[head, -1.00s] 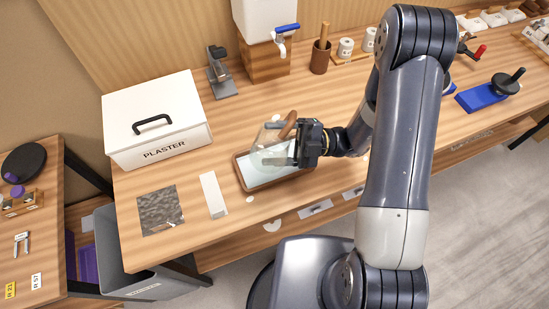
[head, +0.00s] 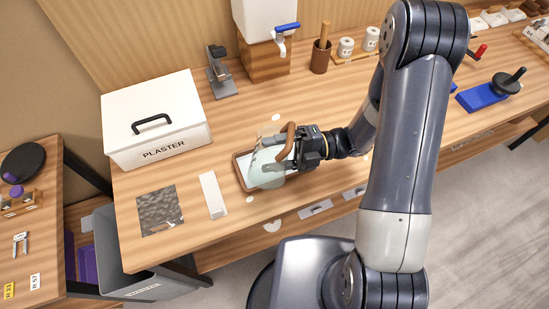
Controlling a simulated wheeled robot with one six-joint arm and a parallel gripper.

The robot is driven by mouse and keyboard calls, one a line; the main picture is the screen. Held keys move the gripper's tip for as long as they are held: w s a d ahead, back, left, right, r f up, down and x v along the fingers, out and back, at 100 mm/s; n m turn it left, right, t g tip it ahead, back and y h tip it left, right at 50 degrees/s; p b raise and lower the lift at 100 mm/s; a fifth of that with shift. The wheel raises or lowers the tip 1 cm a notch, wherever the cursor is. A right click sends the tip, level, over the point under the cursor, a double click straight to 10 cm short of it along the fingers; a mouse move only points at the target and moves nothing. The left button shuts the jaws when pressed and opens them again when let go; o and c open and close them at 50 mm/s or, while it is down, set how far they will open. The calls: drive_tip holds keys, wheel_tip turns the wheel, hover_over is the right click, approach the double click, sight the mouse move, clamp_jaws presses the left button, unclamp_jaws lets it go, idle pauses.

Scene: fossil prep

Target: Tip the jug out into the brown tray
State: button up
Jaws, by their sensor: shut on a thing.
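The jug (head: 265,170) is clear with a pale greenish tint and has a brown handle (head: 286,141). My gripper (head: 296,152) is shut on it from the right and holds it over the brown tray. The jug looks tilted, with its lower end toward the front of the tray. The brown tray (head: 239,174) has a brown rim and a pale inside, and lies on the bench. The jug and my gripper hide much of its right part. I cannot tell whether anything is running out of the jug.
A white plaster box (head: 157,118) stands at the left. A white strip (head: 213,194) and a dark textured slab (head: 160,210) lie left of the tray. Behind are a tank with a blue-handled tap (head: 283,34), a grey stand (head: 221,72) and a brown cup (head: 320,59).

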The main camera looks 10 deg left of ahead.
drive_tip(key=shift+s+f+n+h, duration=0.25)
drive_tip(key=shift+n, duration=0.35)
drive_tip(key=shift+s+f+n+h, duration=0.25)
drive_tip(key=shift+n, duration=0.35)
drive_tip(key=shift+s+f+n+t+h+b, duration=0.25)
drive_tip(key=shift+f+n+b, duration=0.15)
drive_tip(key=shift+n, duration=0.35)
drive_tip(key=shift+s+f+n+t+h+b, duration=0.15)
drive_tip(key=shift+s+f+n+h+b, duration=0.2)
drive_tip(key=shift+n, duration=0.4)
drive_tip(key=shift+w, duration=0.15)
drive_tip(key=shift+f, duration=0.1)
drive_tip(key=shift+s+f+n+t+b, duration=0.3)
drive_tip(key=shift+s+f+n+b, duration=0.1)
drive_tip(key=shift+f+n+b, duration=0.3)
drive_tip(key=shift+s+f+n+t+h+b, duration=0.2)
drive_tip(key=shift+s+n+t+h+b, duration=0.15)
drive_tip(key=shift+n, duration=0.35)
